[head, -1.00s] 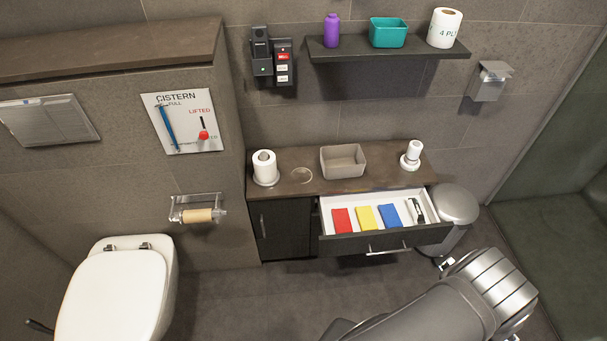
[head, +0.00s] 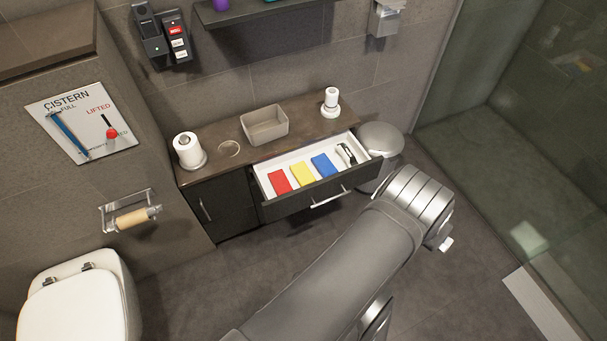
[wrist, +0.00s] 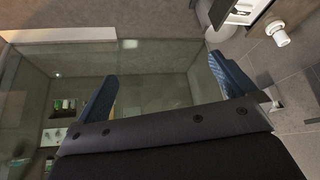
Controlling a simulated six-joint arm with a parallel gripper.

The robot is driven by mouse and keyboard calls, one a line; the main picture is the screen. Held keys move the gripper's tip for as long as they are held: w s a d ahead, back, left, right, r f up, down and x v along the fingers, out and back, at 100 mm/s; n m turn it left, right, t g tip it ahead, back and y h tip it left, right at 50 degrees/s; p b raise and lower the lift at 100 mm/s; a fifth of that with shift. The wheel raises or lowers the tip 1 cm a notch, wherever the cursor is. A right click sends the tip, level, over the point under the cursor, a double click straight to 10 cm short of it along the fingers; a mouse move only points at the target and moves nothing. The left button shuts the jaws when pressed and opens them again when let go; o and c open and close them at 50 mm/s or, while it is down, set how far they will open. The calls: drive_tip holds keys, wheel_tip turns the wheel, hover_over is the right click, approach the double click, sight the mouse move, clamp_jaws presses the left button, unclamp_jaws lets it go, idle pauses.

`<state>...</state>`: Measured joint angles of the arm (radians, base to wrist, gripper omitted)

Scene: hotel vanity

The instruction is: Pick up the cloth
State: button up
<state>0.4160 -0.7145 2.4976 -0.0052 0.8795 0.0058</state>
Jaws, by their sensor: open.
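Three flat, cloth-like pieces lie side by side in the open drawer (head: 324,191) in the head view: a red one (head: 279,181), a yellow one (head: 302,174) and a blue one (head: 323,165). I cannot tell which is the cloth meant. My gripper (wrist: 162,68) shows in the wrist view with two blue fingers wide apart and nothing between them. It points toward the glass panel, away from the colored pieces. Part of the drawer (wrist: 238,12) shows at the top right there.
A beige bin (head: 265,125), a paper roll (head: 188,150) and a small white stand (head: 331,103) are on the counter (head: 222,172). A black-and-white item (head: 346,153) lies at the drawer's right end. A grey pedal bin (head: 381,140) stands right of the drawer. Floor in front is clear.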

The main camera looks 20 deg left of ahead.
drive_tip(key=c, duration=0.3)
